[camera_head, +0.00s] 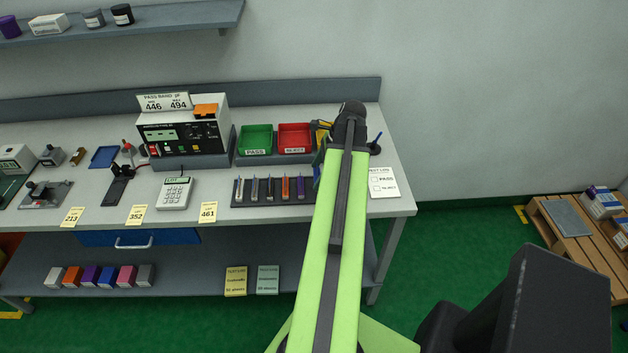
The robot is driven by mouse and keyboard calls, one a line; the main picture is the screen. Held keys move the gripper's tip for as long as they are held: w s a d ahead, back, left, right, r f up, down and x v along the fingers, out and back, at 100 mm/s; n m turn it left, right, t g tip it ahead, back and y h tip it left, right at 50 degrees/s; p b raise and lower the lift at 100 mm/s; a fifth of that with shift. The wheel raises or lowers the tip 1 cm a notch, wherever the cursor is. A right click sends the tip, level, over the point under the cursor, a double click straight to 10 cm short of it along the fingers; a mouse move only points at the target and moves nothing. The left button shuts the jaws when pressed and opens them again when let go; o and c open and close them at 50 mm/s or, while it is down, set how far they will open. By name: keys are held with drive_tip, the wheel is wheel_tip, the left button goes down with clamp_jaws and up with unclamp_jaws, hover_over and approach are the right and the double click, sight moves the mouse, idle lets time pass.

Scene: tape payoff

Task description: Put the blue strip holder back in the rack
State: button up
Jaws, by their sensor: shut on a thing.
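A dark rack (238,199) lies on the bench with several upright strip holders in a row. My green arm reaches over the bench and covers the rack's right end. My gripper (321,153) shows only as a dark sliver at the left of my arm, shut. The blue strip holder (317,173) shows as a narrow blue piece below it, by the rack's right end. My arm hides its rest, so I cannot tell whether its foot touches the rack.
Behind the rack stand a green PASS bin (256,140), a red REJECT bin (294,138) and a meter (184,131). A paper sheet (383,182) lies right of my arm, near the bench's right edge.

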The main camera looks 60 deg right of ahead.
wheel_tip(320, 180, down, 4)
drive_tip(key=b, duration=0.3)
drive_tip(key=shift+w, duration=0.15)
drive_tip(key=shift+w+a+r, duration=0.1)
drive_tip(key=shift+a+r, duration=0.05)
drive_tip(key=shift+r, duration=0.1)
drive_tip(key=shift+f, duration=0.1)
drive_tip(key=o, duration=1.4)
drive_tip(key=shift+c, duration=0.2)
drive_tip(key=shift+r+p, duration=0.35)
drive_tip(key=shift+p, duration=0.1)
drive_tip(key=p+v, duration=1)
drive_tip(key=v, duration=0.1)
drive_tip(key=shift+r+p, duration=0.2)
drive_tip(key=shift+p, duration=0.1)
